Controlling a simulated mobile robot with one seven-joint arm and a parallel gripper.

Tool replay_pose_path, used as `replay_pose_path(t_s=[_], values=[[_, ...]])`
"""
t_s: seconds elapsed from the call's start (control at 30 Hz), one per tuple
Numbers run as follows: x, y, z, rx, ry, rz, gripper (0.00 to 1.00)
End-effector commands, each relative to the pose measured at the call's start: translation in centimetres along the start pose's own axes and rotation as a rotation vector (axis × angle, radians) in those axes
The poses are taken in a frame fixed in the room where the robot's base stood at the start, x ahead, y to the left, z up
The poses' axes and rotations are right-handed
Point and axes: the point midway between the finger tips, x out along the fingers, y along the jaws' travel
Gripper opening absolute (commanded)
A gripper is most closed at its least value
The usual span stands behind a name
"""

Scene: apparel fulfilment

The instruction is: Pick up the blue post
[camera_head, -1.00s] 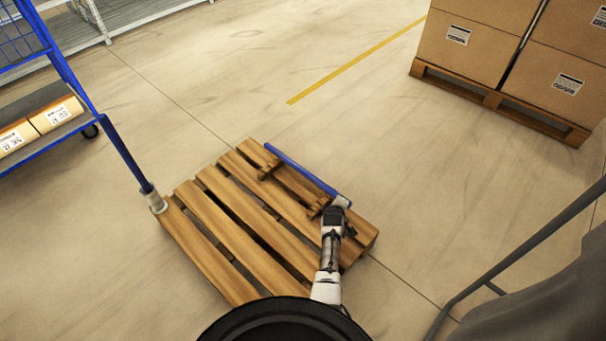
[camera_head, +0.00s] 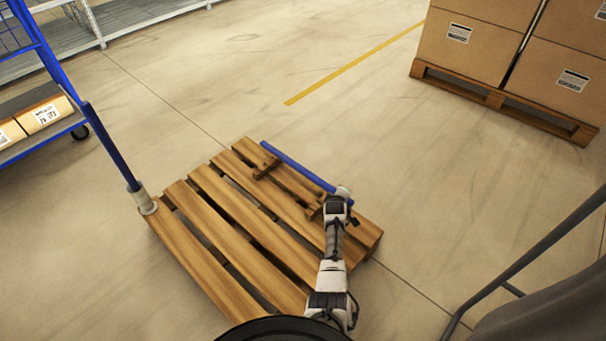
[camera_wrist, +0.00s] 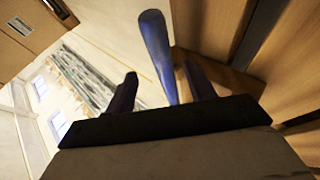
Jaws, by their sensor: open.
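A blue post (camera_head: 297,166) lies across two small wooden supports on top of a wooden pallet (camera_head: 205,247). My arm reaches over the pallet to the post's right end, where my wrist covers part of it. In the wrist view the blue post (camera_wrist: 157,52) runs between the two dark fingers of my gripper (camera_wrist: 163,88), which is open. Whether a finger touches the post, I cannot tell. A second blue post (camera_head: 110,147) stands upright in a pale socket at the pallet's left corner, apart from my gripper.
Cardboard boxes (camera_head: 465,45) sit on another pallet at the upper right. A blue cart (camera_head: 48,75) with boxes stands at the left. A dark rail (camera_head: 540,250) is at the lower right. The floor behind the pallet is clear.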

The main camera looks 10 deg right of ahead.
Motion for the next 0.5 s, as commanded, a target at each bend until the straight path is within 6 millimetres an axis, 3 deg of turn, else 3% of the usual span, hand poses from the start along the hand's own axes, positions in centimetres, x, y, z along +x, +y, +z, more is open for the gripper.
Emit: replay_pose_path(t_s=[0.2,0.5], values=[[2.6,-0.6,0.1,-0.001,0.001,0.002,0.54],[4.6,-0.5,0.0,-0.001,0.000,0.001,0.54]])
